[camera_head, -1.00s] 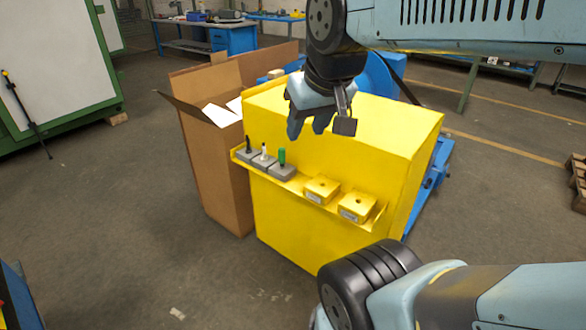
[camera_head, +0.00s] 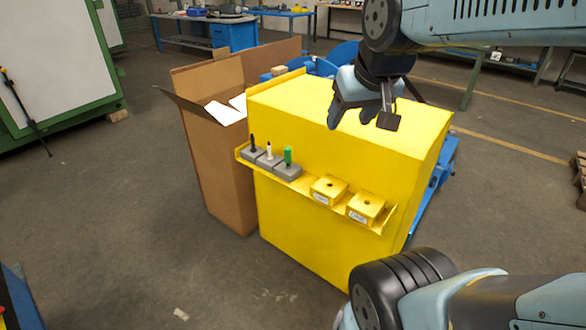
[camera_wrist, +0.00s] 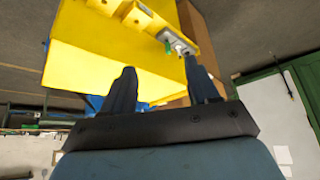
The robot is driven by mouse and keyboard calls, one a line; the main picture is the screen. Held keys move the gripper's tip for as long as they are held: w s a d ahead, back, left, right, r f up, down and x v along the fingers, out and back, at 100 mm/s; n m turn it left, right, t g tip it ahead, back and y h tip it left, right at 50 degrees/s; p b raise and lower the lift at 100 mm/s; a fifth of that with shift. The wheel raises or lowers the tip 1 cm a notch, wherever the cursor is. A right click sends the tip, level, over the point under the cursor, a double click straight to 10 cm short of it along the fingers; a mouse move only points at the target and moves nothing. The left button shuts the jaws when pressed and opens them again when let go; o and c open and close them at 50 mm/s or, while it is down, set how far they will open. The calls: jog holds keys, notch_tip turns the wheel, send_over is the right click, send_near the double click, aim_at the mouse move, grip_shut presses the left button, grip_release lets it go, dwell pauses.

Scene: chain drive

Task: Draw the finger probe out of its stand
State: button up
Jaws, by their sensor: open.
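Three slim upright pieces stand in grey blocks on the left part of a yellow ledge: a black one (camera_head: 253,142), a white one (camera_head: 269,150) and a green one (camera_head: 288,155). I cannot tell which is the finger probe. The grey stand blocks (camera_head: 287,172) sit side by side.
The ledge (camera_head: 304,193) runs along the yellow housing (camera_head: 300,235). Two yellow blocks with holes, one (camera_head: 328,189) and another (camera_head: 365,207), sit on its right part. An open cardboard box (camera_head: 220,170) stands at the left.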

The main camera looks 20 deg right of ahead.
aim_at(290, 155)
jog(key=w+d+f+t, duration=0.15)
jog(key=w+f, duration=0.35)
jog(key=w, duration=0.5)
jog(key=w+a+f+n+t, duration=0.15)
jog(key=w+f, duration=0.35)
jog(key=w, duration=0.5)
jog(key=w+d+f+t, duration=0.25)
jog(key=w+f, duration=0.25)
jog(key=w, duration=0.5)
notch_tip(290, 155, down, 23)
jog(key=w+a+t+y, duration=0.1)
jog(key=w+t+y, duration=0.1)
jog(key=t, duration=0.4)
jog(key=w, duration=0.4)
jog(key=w+a, duration=0.1)
jog(key=w, duration=0.8)
jog(key=shift+w+a, duration=0.3)
jog(key=shift+a, duration=0.1)
jog(key=shift+r, duration=0.15)
grip_shut()
